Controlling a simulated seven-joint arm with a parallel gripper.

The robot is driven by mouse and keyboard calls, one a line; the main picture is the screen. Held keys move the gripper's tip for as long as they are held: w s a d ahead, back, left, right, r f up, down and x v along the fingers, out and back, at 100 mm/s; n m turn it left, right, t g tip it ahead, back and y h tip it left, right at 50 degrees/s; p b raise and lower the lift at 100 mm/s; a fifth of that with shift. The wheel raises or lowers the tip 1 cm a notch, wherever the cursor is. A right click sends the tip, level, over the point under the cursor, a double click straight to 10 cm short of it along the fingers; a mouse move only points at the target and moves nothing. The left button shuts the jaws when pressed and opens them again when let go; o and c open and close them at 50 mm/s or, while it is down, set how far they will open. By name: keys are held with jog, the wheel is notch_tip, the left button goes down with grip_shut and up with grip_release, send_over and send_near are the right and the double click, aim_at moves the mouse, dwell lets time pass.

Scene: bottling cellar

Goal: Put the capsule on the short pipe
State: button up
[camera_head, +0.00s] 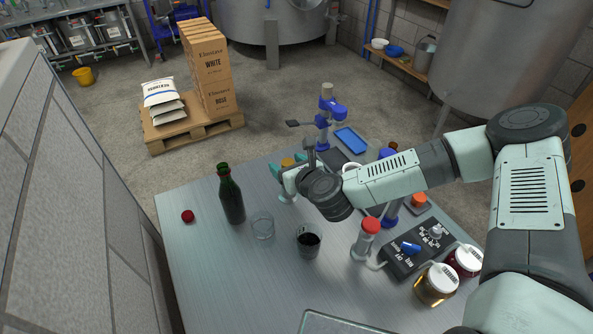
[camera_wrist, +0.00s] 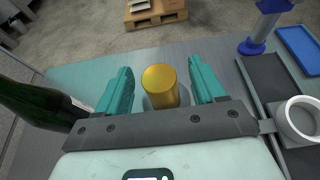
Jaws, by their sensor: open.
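A gold, smooth-topped cylindrical capsule (camera_wrist: 160,85) stands upright between my fingers in the wrist view. A grey round rim shows around its lower part; whether it sits on a pipe I cannot tell. It shows small and partly covered in the head view (camera_head: 287,162). My gripper (camera_wrist: 162,88) is open around it, with a gap at each teal finger. In the head view my gripper (camera_head: 287,174) is over the table's far left part. Which thing is the short pipe I cannot tell; a red-topped upright post (camera_head: 367,240) stands right of the dark-filled glass.
A green bottle (camera_head: 231,196) stands close left of my gripper. An empty glass (camera_head: 263,226) and a glass of dark liquid (camera_head: 308,242) stand nearer. A black board (camera_head: 412,262) and white-lidded jars (camera_head: 436,286) are at right. The table's (camera_head: 205,265) near left is clear.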

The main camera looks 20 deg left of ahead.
jog(key=v, duration=1.2)
jog(key=shift+f, duration=0.1)
